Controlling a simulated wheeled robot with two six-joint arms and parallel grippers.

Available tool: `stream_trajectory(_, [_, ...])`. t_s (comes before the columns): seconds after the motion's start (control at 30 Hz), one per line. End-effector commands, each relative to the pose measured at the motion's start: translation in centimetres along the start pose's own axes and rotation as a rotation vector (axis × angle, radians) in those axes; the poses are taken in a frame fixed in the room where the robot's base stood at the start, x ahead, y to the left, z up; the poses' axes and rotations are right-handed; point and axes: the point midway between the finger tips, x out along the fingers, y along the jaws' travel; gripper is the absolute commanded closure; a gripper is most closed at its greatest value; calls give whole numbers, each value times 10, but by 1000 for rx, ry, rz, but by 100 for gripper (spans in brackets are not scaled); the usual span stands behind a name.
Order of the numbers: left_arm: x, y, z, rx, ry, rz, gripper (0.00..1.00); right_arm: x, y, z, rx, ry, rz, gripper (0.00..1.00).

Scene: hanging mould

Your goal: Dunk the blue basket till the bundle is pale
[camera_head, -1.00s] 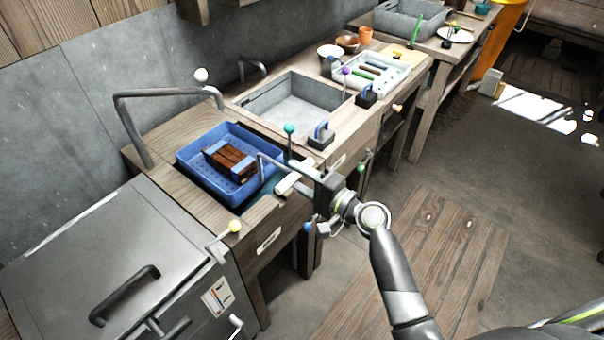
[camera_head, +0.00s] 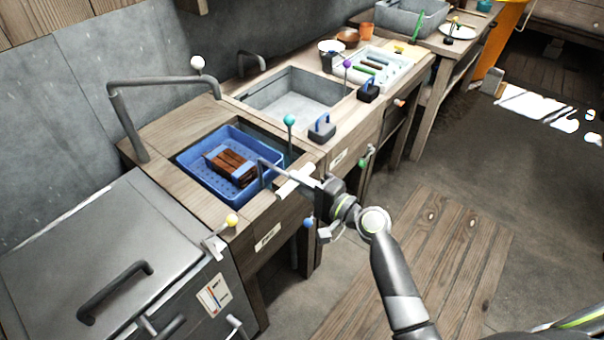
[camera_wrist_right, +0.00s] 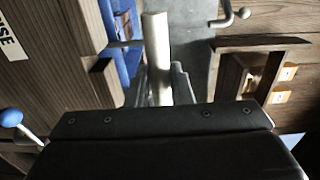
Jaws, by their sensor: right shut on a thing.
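The blue basket (camera_head: 192,172) sits low inside a basin in the wooden counter in the head view, looking roughly level. A grey rod runs from the basket to a white grip bar (camera_head: 289,188) over the counter's front edge. My right gripper (camera_head: 302,180) is shut on this white bar, which also shows in the right wrist view (camera_wrist_right: 156,50) beside part of the basket (camera_wrist_right: 127,40). Whether liquid covers the bundle is not clear. My left gripper is out of view.
A grey tap (camera_head: 160,85) arches behind the basin. A second grey basin (camera_head: 295,95) lies beyond it. A teal-knobbed lever (camera_head: 290,120) and a blue-handled block (camera_head: 322,127) stand close to the basket's right. A grey lidded chest (camera_head: 110,255) stands at the left.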

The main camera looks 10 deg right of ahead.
Motion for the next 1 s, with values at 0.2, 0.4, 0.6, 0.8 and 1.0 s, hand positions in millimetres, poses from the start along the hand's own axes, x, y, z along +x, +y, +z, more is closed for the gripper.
stream_trajectory(0.2, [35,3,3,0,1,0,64,2,31,-1,-2,2,-10,93])
stream_trajectory(0.4, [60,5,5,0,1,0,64,2,57,-1,-2,2,-10,93])
stream_trajectory(0.6, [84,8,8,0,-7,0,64,2,83,-1,-2,2,-10,93])
stream_trajectory(0.8, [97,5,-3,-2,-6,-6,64,3,105,-1,-1,2,-10,93])
stream_trajectory(1.0, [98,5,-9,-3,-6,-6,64,2,113,-1,0,1,-2,93])
